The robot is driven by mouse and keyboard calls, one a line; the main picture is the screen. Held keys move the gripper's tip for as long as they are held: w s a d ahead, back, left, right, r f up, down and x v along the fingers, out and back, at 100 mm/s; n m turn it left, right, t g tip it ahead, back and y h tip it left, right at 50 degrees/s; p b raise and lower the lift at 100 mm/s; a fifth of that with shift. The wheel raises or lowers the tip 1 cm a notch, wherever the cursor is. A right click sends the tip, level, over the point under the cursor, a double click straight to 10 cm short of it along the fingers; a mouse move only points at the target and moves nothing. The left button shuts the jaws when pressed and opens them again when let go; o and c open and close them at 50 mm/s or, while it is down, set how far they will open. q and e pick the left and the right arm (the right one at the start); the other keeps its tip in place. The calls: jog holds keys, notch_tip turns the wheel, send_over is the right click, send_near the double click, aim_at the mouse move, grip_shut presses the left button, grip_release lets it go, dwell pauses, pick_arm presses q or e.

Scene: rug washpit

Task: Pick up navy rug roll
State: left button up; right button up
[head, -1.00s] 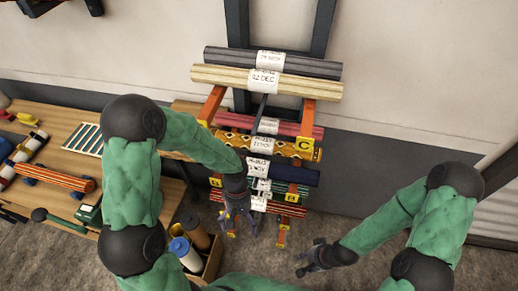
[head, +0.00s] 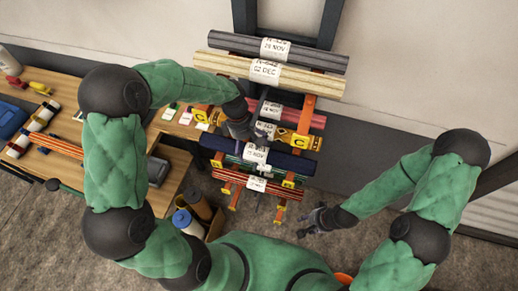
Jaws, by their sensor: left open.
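The navy rug roll (head: 292,162) lies across the lower part of the rack, with a white paper label (head: 255,154) around its middle. My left gripper (head: 262,134) is open, just above and behind the navy roll near its label. It covers part of the patterned orange roll behind. I cannot tell whether its fingers touch any roll. My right gripper (head: 306,228) hangs low to the right of the rack, apart from the rolls; its finger opening is too small to tell.
A grey roll (head: 325,62) and a cream roll (head: 315,82) lie on the upper arms, a red roll (head: 312,118) below them. Green and red-striped rolls (head: 285,193) sit under the navy one. A wooden workbench (head: 60,170) stands left; a box of upright tubes (head: 190,222) is on the floor.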

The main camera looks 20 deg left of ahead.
aim_at(255, 147)
pick_arm(q)
jog(key=w+n+t, duration=0.1)
jog(key=w, duration=0.2)
jog(key=shift+d+f+n, duration=0.1)
jog(key=shift+n, duration=0.2)
jog(key=shift+d+f+h, duration=0.1)
jog(key=shift+f+h, duration=0.2)
jog(key=shift+d+f, duration=0.15)
jog(key=shift+f, duration=0.55)
jog(key=shift+p+x, duration=0.65)
jog(key=shift+x, duration=1.9)
jog(key=shift+w, duration=0.15)
jog(key=c, duration=1.5)
